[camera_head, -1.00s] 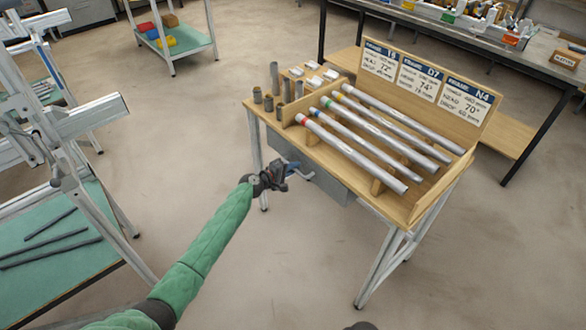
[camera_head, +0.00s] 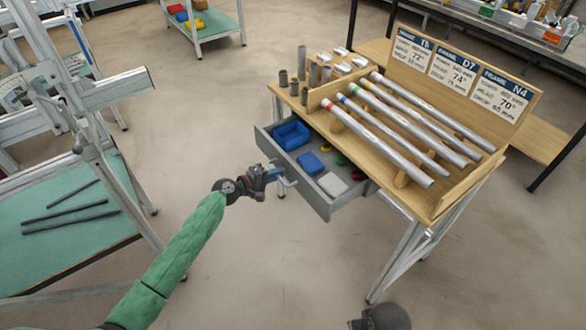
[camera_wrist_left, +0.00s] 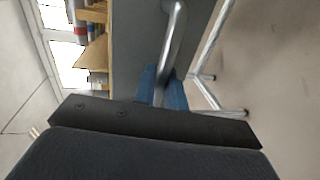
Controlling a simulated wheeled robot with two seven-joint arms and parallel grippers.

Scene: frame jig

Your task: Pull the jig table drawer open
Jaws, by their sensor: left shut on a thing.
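The grey drawer (camera_head: 318,199) under the wooden jig table (camera_head: 452,200) stands partly open, with its inside showing. A blue bin (camera_head: 291,135), a blue block (camera_head: 310,163), a pale grey block (camera_head: 332,184) and small round coloured pieces lie in it. My left gripper (camera_head: 278,175) is at the drawer's front, shut on the metal bar handle (camera_head: 291,183). In the left wrist view the handle (camera_wrist_left: 172,40) runs down between the blue fingertips (camera_wrist_left: 161,88). My right gripper is at most partly seen as a dark shape at the bottom edge; its jaws are not visible.
Several metal tubes (camera_head: 400,130) with coloured bands lie on the table top, before the sign board (camera_head: 460,75). Short upright tubes (camera_head: 302,62) stand at its left corner. A green-topped frame stand (camera_head: 70,240) is at left. The floor before the drawer is clear.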

